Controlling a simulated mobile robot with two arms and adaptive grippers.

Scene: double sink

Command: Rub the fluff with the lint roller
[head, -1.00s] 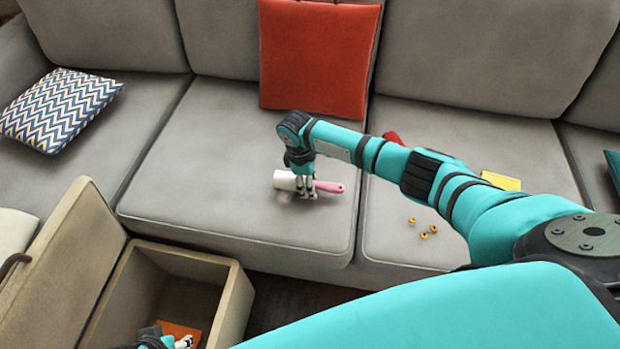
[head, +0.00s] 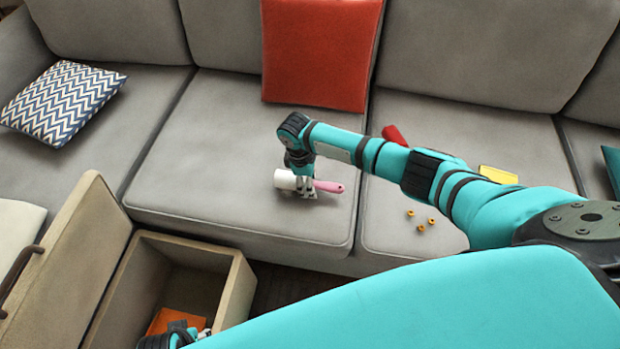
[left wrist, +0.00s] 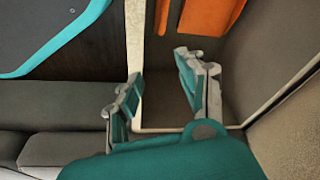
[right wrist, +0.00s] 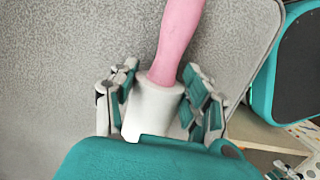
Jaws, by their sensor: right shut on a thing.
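The lint roller has a white head (head: 285,180) and a pink handle (head: 329,186), and it lies level at the seat of the middle sofa cushion. My right gripper (head: 306,190) points down and is shut on it near where the head meets the handle. In the right wrist view the white head (right wrist: 153,108) sits between the fingers and the pink handle (right wrist: 178,38) points away. I cannot make out the fluff now; the roller or gripper may hide it. My left gripper (left wrist: 165,82) is open and empty at the storage box, low in the head view.
The open wooden box (head: 235,292) stands in front of the sofa with an orange item (head: 166,319) inside. A red cushion (head: 320,50), a patterned cushion (head: 62,103), a red object (head: 394,134), a yellow item (head: 498,174) and small orange-yellow pieces (head: 421,227) lie on the sofa.

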